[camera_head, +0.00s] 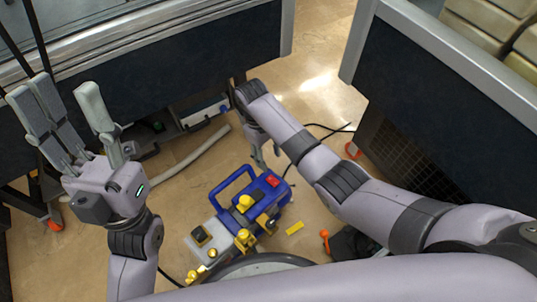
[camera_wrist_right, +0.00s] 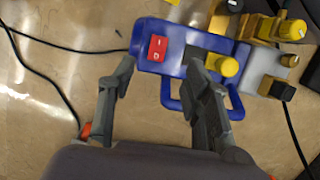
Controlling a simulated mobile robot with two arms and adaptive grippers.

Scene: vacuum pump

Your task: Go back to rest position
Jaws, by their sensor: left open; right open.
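The blue vacuum pump (camera_head: 262,200) with a blue handle, a red switch and yellow knobs stands on the floor in the lower middle of the head view. It also shows in the right wrist view (camera_wrist_right: 172,42), with its red switch facing the camera. My right gripper (camera_head: 265,158) is open and empty, pointing down near the pump's handle. In the right wrist view its fingers (camera_wrist_right: 158,80) are spread apart, one overlapping the pump's body in the picture. My left gripper (camera_head: 75,105) is raised at the left, fingers up, open and empty, well away from the pump.
Dark-panelled benches (camera_head: 205,50) stand at the back left and right (camera_head: 440,85). A grey hose (camera_head: 190,160) and black cables lie on the floor. A yellow piece (camera_head: 295,228) and an orange-tipped item (camera_head: 325,240) lie near the pump.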

